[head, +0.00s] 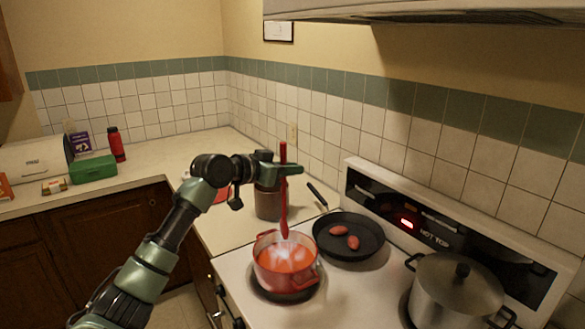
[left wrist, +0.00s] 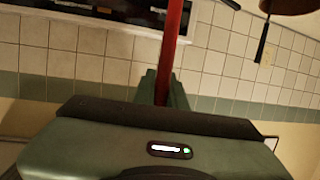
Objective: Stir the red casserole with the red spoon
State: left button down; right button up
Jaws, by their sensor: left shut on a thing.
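The red casserole (head: 287,266) sits on the front left burner of the stove with orange-red, steaming contents. My left gripper (head: 283,168) is shut on the red spoon (head: 284,205) near its upper end, above the pot. The spoon hangs nearly upright, and its lower end is at the casserole's far side; I cannot tell whether it touches the contents. In the left wrist view the red spoon handle (left wrist: 174,50) runs between the fingers. My right gripper is not in view.
A black frying pan (head: 349,236) with two reddish pieces sits right behind the casserole. A lidded steel pot (head: 457,290) stands at the right. A dark canister (head: 268,203) stands behind the spoon. A green box (head: 93,169) and red bottle (head: 116,145) are on the far left counter.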

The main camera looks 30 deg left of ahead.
pick_arm(q)
notch_tip(320, 180, down, 11)
jog(key=b, duration=0.6)
jog(key=shift+w+b, duration=0.15)
jog(key=shift+b, duration=0.2)
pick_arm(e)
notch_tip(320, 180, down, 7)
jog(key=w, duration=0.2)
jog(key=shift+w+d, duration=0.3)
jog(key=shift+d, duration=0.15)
pick_arm(q)
jog(key=shift+d, duration=0.1)
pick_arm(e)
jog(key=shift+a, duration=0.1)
